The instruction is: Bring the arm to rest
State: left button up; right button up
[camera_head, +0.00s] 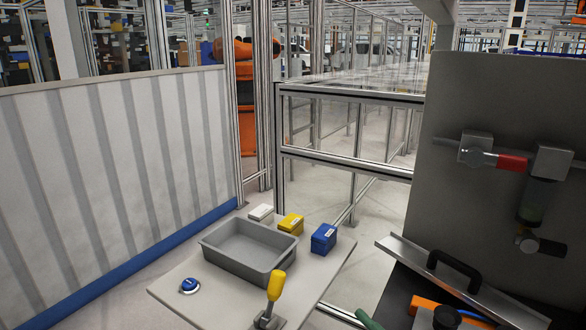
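Neither of my grippers shows in the head view, and I see no part of my arms that I can be sure of. A light table (185,298) stands at the lower middle. On it are an empty grey bin (232,262), a yellow-handled lever (275,287) standing upright at the front edge, and a blue round button (189,286) at the left. A white box (260,212), a yellow box (291,224) and a blue box (323,239) stand behind and beside the bin.
A grey panel (480,95) at the right carries a valve with a red handle (511,162). Below it is a tilted metal cover (410,253) with a black handle (454,270). A pale partition (120,160) closes the left. Metal frames (350,155) stand behind the table.

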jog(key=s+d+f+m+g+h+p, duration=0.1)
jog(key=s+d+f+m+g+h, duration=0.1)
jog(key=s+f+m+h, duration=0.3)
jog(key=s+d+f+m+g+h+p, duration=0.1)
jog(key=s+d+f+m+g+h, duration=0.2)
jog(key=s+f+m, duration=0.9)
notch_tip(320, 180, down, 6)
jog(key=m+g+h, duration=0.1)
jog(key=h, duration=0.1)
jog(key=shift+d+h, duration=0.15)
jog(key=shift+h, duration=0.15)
